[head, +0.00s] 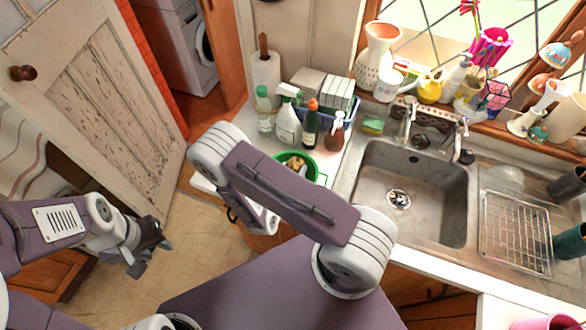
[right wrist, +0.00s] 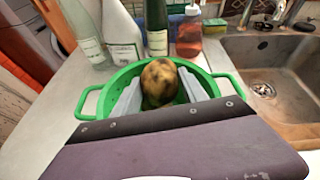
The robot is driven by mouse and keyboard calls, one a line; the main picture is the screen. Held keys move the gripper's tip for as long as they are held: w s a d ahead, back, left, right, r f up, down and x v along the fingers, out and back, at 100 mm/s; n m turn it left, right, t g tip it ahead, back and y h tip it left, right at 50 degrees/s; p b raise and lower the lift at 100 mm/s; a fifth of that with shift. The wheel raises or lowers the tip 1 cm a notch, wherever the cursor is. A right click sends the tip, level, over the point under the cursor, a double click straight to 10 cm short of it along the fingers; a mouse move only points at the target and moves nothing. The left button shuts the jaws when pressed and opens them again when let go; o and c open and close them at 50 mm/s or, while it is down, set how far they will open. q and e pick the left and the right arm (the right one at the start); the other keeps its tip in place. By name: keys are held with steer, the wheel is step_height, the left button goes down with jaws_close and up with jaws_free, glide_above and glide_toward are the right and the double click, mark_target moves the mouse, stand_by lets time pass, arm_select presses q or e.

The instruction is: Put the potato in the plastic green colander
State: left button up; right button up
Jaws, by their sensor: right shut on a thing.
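The brown, blotchy potato (right wrist: 160,82) is between the two grey fingers of my right gripper (right wrist: 161,88), which is shut on it. The green plastic colander (right wrist: 88,103) stands on the counter. In the right wrist view the potato is over the colander's opening; I cannot tell whether it touches the bottom. In the head view the potato (head: 294,162) also shows within the colander's green rim (head: 318,166), and my right arm hides the near part. My left gripper (head: 150,258) is empty, fingers apart, over the floor at the left.
Behind the colander stand a green-capped bottle (head: 264,110), a white spray bottle (head: 287,122), a dark bottle (head: 311,124) and a reddish-brown spray bottle (head: 334,136). The sink (head: 415,200) lies to the right. A wire rack (head: 515,232) is beyond it.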

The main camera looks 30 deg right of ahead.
steer(key=o, duration=1.5)
steer(key=shift+s+d+r, duration=0.15)
steer(key=shift+s, duration=0.05)
steer(key=shift+w, duration=0.1)
steer(key=shift+a, duration=0.2)
steer(key=b+v, duration=0.2)
steer(key=v, duration=0.6)
steer(key=shift+s+a+r, duration=0.2)
steer(key=shift+s, duration=0.15)
